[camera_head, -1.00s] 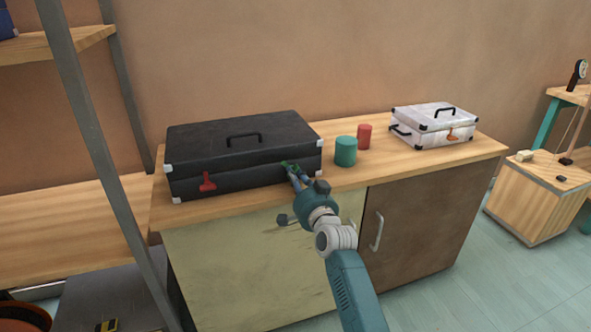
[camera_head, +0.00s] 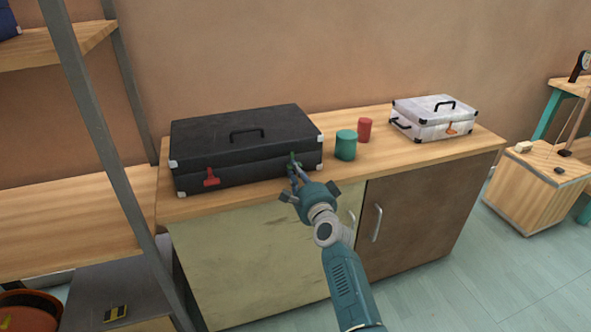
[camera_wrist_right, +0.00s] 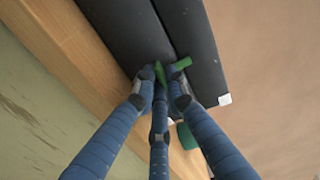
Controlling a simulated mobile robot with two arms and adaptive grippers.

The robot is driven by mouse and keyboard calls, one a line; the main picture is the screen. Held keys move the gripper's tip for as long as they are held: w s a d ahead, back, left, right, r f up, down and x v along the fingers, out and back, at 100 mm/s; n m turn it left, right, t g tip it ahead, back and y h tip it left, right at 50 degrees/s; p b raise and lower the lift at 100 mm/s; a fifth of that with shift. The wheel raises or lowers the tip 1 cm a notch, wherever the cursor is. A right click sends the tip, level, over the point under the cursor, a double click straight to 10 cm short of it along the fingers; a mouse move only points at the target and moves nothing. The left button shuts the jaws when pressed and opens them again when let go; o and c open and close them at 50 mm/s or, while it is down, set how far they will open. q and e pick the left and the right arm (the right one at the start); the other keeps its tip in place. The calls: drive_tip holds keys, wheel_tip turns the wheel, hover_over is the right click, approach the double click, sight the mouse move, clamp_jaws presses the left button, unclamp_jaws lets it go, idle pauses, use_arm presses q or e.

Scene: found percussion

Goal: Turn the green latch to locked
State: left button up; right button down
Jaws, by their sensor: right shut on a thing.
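The large black case (camera_head: 245,140) lies closed on the wooden counter. A green latch (camera_head: 293,160) is on the right part of its front, and a red latch (camera_head: 211,178) is on the left part. My right gripper (camera_head: 296,174) reaches up to the case front and is shut on the green latch. The right wrist view shows the blue fingers (camera_wrist_right: 160,85) around the green latch (camera_wrist_right: 180,65) at the seam of the black case (camera_wrist_right: 185,30). The fingers partly hide the latch. My left gripper is not in view.
A green cylinder (camera_head: 346,146) and a red cylinder (camera_head: 365,130) stand right of the black case on the counter (camera_head: 400,151). A white case (camera_head: 434,115) with an orange latch is farther right. A metal shelf post (camera_head: 95,130) stands at the left.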

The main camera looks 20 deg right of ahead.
idle(0.5)
drive_tip(key=c, duration=1.8)
unclamp_jaws()
drive_tip(key=shift+o, duration=0.2)
drive_tip(key=shift+s, duration=0.2)
drive_tip(key=s, duration=1.1)
drive_tip(key=shift+s+d, duration=0.25)
drive_tip(key=shift+s, duration=0.05)
